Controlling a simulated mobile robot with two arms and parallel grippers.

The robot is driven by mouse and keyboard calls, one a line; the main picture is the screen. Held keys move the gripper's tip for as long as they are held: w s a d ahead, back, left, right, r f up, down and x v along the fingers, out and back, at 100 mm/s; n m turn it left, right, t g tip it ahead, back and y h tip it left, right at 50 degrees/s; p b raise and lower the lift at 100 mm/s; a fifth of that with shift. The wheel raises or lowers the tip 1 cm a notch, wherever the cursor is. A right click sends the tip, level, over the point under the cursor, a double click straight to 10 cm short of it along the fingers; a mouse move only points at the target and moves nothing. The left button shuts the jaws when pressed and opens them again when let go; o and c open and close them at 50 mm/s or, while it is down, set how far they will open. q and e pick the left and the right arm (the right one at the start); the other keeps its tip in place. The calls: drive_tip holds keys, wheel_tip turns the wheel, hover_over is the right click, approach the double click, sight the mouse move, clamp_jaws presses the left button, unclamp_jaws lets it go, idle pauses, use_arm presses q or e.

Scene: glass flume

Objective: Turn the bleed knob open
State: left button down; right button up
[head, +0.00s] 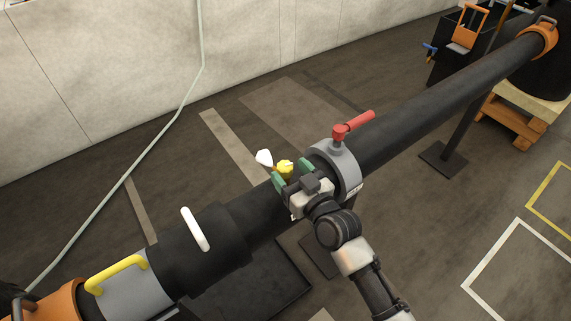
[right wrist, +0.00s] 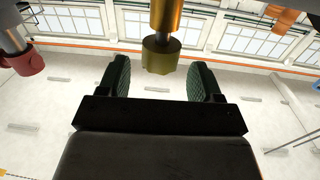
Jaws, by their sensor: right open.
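The bleed knob looks like a small yellow knob (head: 285,167) on the dark pipe (head: 412,108), just left of a grey collar (head: 347,163). In the right wrist view the yellow knob (right wrist: 161,57) hangs at the end of a brass-coloured stem. My right gripper (head: 291,174) is at the knob, with its green-padded fingers apart. In the right wrist view the open fingertips (right wrist: 161,78) stand one on each side of the knob's end, with gaps on both sides. My left gripper is not in view.
A red lever (head: 354,125) stands on the grey collar, right of the gripper. A white knob-like part (head: 264,157) is close left of the yellow knob. A white handle (head: 195,229) and a yellow handle (head: 115,273) are farther left along the pipe. Floor beyond the pipe is mostly clear.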

drive_tip(key=shift+x, duration=1.35)
drive_tip(key=c, duration=0.9)
drive_tip(key=n+y+b, duration=0.1)
drive_tip(key=b, duration=0.1)
drive_tip(key=n+g+y+b, duration=0.1)
drive_tip(key=b, duration=0.1)
drive_tip(key=shift+w+d+f, duration=0.1)
drive_tip(key=shift+f, duration=0.15)
drive_tip(key=g+b, duration=0.1)
drive_tip(key=y+b, duration=0.1)
drive_tip(key=shift+r+n+g+b, duration=0.25)
drive_tip(key=shift+n+g+b, duration=0.05)
drive_tip(key=shift+n+g, duration=0.1)
drive_tip(key=shift+r+y, duration=0.1)
drive_tip(key=shift+y, duration=0.2)
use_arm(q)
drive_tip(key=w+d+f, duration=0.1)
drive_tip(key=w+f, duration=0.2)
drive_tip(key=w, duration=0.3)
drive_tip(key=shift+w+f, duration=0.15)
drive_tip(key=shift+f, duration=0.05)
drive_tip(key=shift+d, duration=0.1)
use_arm(e)
drive_tip(key=o, duration=0.9)
